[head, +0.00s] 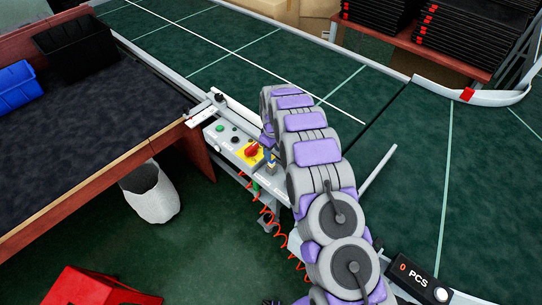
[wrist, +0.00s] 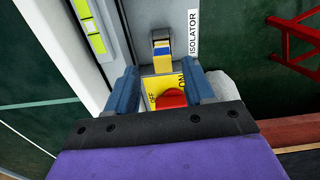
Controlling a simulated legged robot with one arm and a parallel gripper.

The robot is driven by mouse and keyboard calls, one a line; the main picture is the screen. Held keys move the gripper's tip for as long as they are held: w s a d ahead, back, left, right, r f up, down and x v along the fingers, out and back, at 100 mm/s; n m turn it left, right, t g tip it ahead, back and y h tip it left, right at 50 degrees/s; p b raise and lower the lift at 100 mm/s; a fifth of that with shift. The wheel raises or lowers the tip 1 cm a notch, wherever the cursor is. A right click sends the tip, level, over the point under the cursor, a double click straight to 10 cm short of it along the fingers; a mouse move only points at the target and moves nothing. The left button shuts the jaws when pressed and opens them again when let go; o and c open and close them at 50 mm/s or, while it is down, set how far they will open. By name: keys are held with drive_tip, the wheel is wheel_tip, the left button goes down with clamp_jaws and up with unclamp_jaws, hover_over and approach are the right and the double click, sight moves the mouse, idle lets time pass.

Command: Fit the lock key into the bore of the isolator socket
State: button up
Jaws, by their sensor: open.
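My gripper (wrist: 161,80) is open in the wrist view, with one blue finger on each side of a yellow plate marked OFF and ON. A red knob (wrist: 172,97) on the plate shows between the fingers; I see no grip on it. Beyond the fingertips, beside the ISOLATOR label (wrist: 193,33), a grey upright part carries a blue and yellow piece (wrist: 162,47). I cannot tell whether this is the lock key or the socket, and no bore is clearly visible. In the head view the red knob (head: 251,149) sits on the grey control panel; my arm hides most of the gripper.
The control panel (head: 222,134) has several buttons and stands at the green conveyor's (head: 220,60) edge. A red coiled cord (head: 268,212) hangs below. A dark-topped bench (head: 90,130) is at left, with a white bin (head: 152,193) under its edge. A counter (head: 419,277) is at lower right.

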wheel_tip(320, 180, up, 5)
drive_tip(key=shift+a+r+p, duration=0.1)
drive_tip(key=shift+r+p, duration=0.05)
drive_tip(key=shift+p, duration=0.35)
drive_tip(key=shift+a+r, duration=0.2)
drive_tip(key=shift+r, duration=0.35)
drive_tip(key=s+d+r+m, duration=0.3)
drive_tip(key=s+d+r, duration=0.3)
drive_tip(key=s+r, duration=0.4)
drive_tip(key=s+d+r+m, duration=0.2)
drive_tip(key=s+d+r, duration=0.5)
drive_tip(key=s+r, duration=0.35)
drive_tip(key=s+d+r+m+g, duration=0.1)
drive_tip(key=s+d+m, duration=0.2)
drive_tip(key=s, duration=1.1)
drive_tip(key=s+d+r+m, duration=0.2)
drive_tip(key=s+d+m, duration=0.1)
drive_tip(key=s, duration=1.2)
drive_tip(key=shift+s+d+g, duration=0.2)
drive_tip(key=shift+s+g, duration=0.1)
drive_tip(key=shift+g, duration=0.1)
drive_tip(key=shift+w, duration=0.1)
drive_tip(key=shift+c, duration=0.4)
